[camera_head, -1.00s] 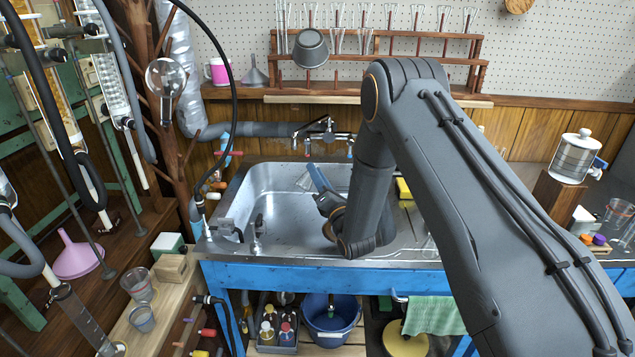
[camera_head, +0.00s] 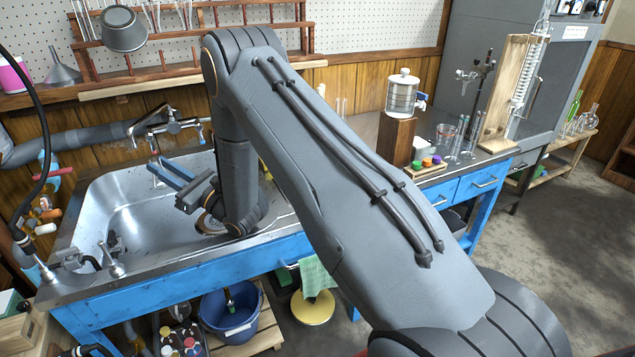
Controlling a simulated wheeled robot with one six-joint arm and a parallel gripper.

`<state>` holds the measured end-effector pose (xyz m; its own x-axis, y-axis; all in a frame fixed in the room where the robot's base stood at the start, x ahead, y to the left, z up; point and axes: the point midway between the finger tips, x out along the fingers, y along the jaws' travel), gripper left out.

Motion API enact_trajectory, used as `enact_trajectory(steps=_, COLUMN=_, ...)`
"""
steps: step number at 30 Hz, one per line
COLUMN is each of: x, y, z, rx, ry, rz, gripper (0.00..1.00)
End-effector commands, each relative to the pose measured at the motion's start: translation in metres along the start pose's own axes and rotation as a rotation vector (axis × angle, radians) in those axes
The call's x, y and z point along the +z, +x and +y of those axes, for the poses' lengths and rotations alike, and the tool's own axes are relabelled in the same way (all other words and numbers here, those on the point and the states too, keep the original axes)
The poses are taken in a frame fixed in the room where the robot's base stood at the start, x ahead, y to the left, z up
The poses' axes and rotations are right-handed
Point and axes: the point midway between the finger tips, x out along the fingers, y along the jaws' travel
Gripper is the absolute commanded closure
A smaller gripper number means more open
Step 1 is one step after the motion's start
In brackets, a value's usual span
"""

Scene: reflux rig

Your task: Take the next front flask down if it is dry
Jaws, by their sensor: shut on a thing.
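My gripper (camera_head: 165,170) is over the steel sink (camera_head: 120,212), its blue fingers pointing to the back left. It is shut on a clear glass piece (camera_head: 156,179), which shows only as a faint outline below the fingertips. I cannot tell its full shape or whether it is wet or dry. The wooden drying rack (camera_head: 183,52) stands at the back wall with clear glassware (camera_head: 170,14) on it.
A metal tap (camera_head: 170,127) stands close behind my gripper. A glass dispenser (camera_head: 402,95) stands on a wooden block right of my arm. The floor at the right is clear.

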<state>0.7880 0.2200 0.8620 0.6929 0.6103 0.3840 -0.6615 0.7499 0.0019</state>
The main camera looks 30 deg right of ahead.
Motion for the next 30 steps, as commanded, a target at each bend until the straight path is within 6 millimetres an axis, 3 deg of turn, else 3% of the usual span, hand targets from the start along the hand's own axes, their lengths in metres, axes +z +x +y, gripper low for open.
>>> enact_trajectory(steps=23, x=0.0, y=0.0001, z=0.0001, rx=-0.004, ry=0.009, rz=0.0, gripper=1.0)
enact_trajectory(steps=30, x=0.0008, y=0.0004, z=-0.0007, rx=-0.054, ry=0.134, rz=0.001, gripper=1.0)
